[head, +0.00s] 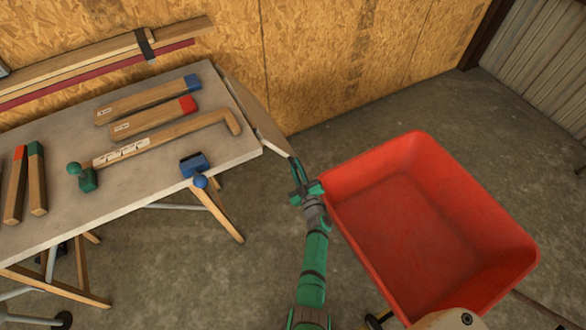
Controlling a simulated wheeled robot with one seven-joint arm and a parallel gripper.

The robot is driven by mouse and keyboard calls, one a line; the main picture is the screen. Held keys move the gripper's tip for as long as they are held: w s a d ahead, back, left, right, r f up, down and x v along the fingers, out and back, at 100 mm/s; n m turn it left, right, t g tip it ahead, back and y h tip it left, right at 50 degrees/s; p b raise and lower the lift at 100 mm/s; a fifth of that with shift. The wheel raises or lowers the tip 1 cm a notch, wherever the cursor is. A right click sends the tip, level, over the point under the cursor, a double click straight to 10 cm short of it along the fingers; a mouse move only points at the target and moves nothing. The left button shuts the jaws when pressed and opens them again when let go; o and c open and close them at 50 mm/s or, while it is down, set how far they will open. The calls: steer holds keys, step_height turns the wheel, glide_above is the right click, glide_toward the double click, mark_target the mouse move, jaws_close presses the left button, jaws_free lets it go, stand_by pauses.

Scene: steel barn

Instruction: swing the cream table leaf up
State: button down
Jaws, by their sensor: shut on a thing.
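The cream table leaf (268,132) shows as a narrow sloping panel along the right end of the grey-topped table (225,155). I see it at a steep slant, so its exact angle is hard to tell. My gripper (293,164) is at the leaf's near corner, shut on its edge. My green arm reaches up to it from the bottom of the view. The gripper hides the very corner of the leaf.
A red wheelbarrow tub (425,205) stands close to the right of my arm. On the table lie a wooden L-shaped tool (170,138), several colour-tipped wooden bars (150,118) and a blue clamp (194,165). A plywood wall (330,60) stands behind. Concrete floor is clear between table and tub.

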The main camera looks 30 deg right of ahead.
steer(key=shift+w+r, duration=0.1)
steer(key=shift+r, duration=0.15)
steer(key=c, duration=1.8)
jaws_free()
steer(key=shift+s+a+f, duration=0.15)
steer(key=shift+s, duration=0.25)
steer(key=s, duration=0.6)
steer(key=s+a+f, duration=0.1)
steer(key=s, duration=0.3)
steer(key=shift+s+f, duration=0.1)
